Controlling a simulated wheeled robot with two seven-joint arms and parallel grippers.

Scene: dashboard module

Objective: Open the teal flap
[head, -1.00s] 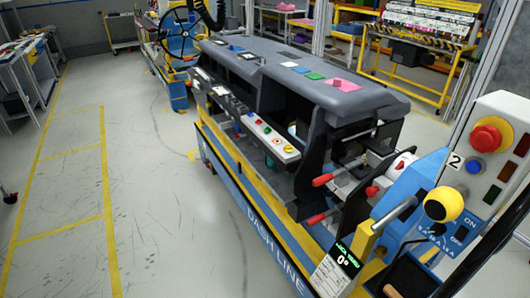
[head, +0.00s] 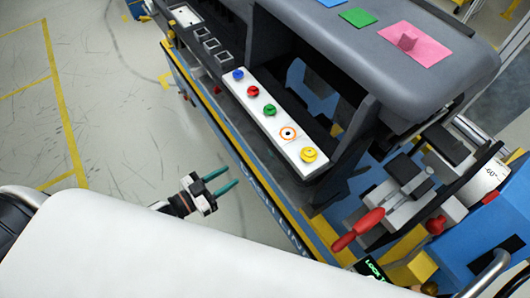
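I cannot make out a flap that is clearly teal in the head view. The grey dashboard module (head: 330,38) stands across the upper middle, with a dark open bay in its near side. My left gripper (head: 232,176) is low in the picture, left of the module and apart from it. Its two teal fingers are spread with nothing between them, and point toward the module. My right gripper is not in view.
A white strip with coloured knobs (head: 268,113) runs along the module's near side. Blue, green (head: 358,17) and pink (head: 413,43) pieces lie on top. A red-handled lever (head: 358,229) sticks out at lower right. Floor at left is clear.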

